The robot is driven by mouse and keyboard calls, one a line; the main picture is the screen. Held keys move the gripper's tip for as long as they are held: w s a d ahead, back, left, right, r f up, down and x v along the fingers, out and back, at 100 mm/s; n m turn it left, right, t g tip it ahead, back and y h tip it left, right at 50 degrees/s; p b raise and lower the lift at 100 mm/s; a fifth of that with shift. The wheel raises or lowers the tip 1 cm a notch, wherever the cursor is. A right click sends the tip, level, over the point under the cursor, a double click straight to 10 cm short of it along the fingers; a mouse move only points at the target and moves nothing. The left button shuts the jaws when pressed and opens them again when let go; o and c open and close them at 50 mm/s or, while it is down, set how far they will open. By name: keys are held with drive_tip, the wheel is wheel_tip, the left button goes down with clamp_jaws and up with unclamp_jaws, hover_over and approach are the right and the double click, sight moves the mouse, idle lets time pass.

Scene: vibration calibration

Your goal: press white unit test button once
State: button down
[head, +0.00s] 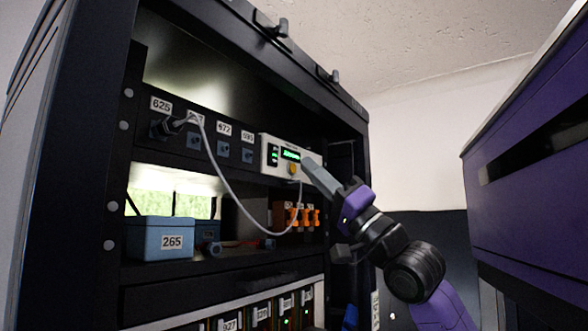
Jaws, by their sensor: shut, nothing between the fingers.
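The white unit (269,157) sits in the upper shelf of the dark rack. Its small screen (291,154) is lit with green characters. A yellow-orange button (293,169) shows on its front below the screen; I cannot read any label on it. My gripper (307,165) is shut and empty. Its fingertips are in front of the right part of the unit, just right of the button, and cover some of that face. I cannot tell whether they touch the unit.
A white cable (225,185) loops from the socket panel to the unit. A blue box marked 265 (160,238) and orange connectors (296,216) are on the shelf below. A purple cabinet (530,190) stands at the right. The rack's right post (345,165) is behind my wrist.

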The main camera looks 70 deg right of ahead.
drive_tip(key=shift+w, duration=0.15)
drive_tip(key=shift+w+d, duration=0.1)
drive_tip(key=shift+w, duration=0.2)
idle(0.3)
drive_tip(key=shift+w+d, duration=0.1)
drive_tip(key=shift+w, duration=0.3)
idle(0.9)
drive_tip(key=shift+s+b, duration=0.15)
drive_tip(key=shift+b, duration=0.15)
drive_tip(key=shift+s+a+b, duration=0.2)
drive_tip(key=shift+s+b, duration=0.1)
drive_tip(key=shift+s, duration=0.35)
drive_tip(key=shift+s, duration=0.1)
drive_tip(key=shift+s+a+b, duration=0.2)
drive_tip(key=shift+s+b, duration=0.05)
drive_tip(key=shift+s, duration=0.55)
drive_tip(key=shift+s+a+b, duration=0.2)
drive_tip(key=shift+s+b, duration=0.05)
drive_tip(key=shift+s, duration=0.5)
drive_tip(key=shift+s+a+b, duration=0.2)
drive_tip(key=shift+s+b, duration=0.05)
drive_tip(key=shift+s, duration=0.55)
